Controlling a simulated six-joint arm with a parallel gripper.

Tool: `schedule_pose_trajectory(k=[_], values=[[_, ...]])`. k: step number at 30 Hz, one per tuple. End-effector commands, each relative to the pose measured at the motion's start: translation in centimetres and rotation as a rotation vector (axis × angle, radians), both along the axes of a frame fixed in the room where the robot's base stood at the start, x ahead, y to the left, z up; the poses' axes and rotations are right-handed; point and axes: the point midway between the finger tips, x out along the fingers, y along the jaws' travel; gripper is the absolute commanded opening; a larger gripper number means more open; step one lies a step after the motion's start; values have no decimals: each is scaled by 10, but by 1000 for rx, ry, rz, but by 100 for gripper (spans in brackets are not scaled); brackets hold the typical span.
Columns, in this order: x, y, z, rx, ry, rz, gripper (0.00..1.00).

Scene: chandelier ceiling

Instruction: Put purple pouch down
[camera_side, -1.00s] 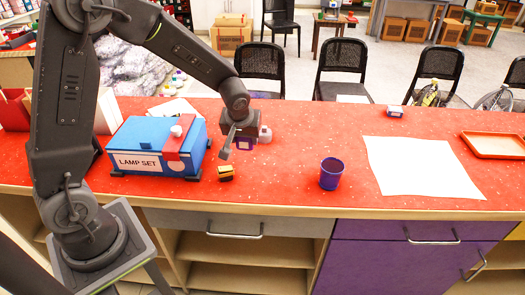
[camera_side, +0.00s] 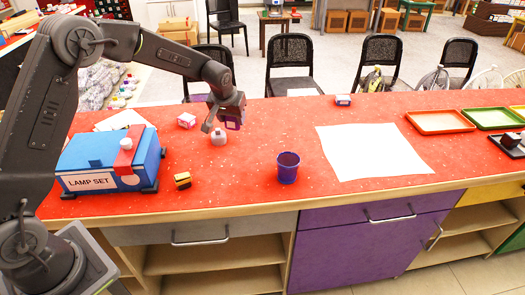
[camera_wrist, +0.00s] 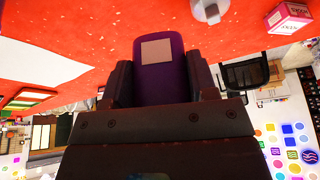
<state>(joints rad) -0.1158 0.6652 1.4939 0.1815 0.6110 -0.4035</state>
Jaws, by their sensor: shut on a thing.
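The purple pouch (camera_wrist: 160,82) with a pale square label is between the two dark fingers of my gripper (camera_wrist: 162,85) in the wrist view. The fingers are shut on its sides. In the side view my gripper (camera_side: 226,118) holds the pouch (camera_side: 233,123) above the red counter (camera_side: 240,165), left of the purple cup. Most of the pouch is hidden by my gripper there.
A blue lamp set box (camera_side: 90,182) stands at left, with a yellow and black block (camera_side: 182,180) beside it. A purple cup (camera_side: 288,168), white sheet (camera_side: 350,150) and orange tray (camera_side: 440,122) lie rightward.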

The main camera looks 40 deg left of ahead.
Motion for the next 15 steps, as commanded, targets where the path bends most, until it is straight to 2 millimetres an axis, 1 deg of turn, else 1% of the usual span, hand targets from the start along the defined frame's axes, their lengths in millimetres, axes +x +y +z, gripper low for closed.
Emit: schedule_pose_trajectory(k=[1, 9, 12, 15], values=[[5, -12, -8, -1, 2, -5, 30], [30, -64, -43, 0, 1, -3, 30], [37, -76, -51, 0, 0, -1, 30], [40, -83, -56, 0, -1, 0, 30]])
